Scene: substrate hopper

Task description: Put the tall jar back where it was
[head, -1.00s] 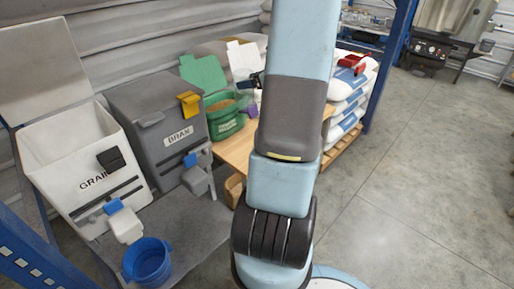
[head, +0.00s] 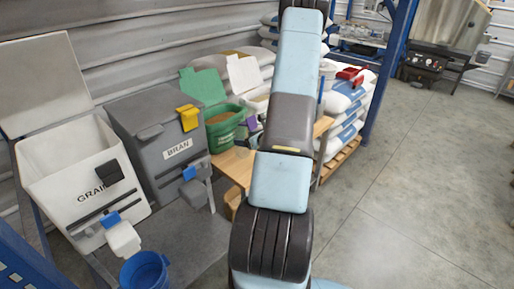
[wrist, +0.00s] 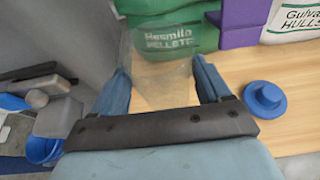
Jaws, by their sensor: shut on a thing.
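My gripper (wrist: 160,67) shows in the wrist view with its two blue fingers on either side of a clear, see-through jar (wrist: 162,82). It is shut on this jar, whose outline is faint against the wooden bench. The jar is in front of the green pellets tub (wrist: 170,32). A round blue lid (wrist: 267,98) with a knob lies on the bench to the right of the gripper. In the head view my arm hides most of the bench, and I cannot make out the jar there.
The wooden bench (head: 232,163) carries the green tub (head: 222,128), a purple object (head: 252,123) and a white tub. On the left stand the white grain bin (head: 75,170), the grey bran bin (head: 160,135) and a blue bucket (head: 145,272). Stacked sacks (head: 345,115) stand behind; the right floor is clear.

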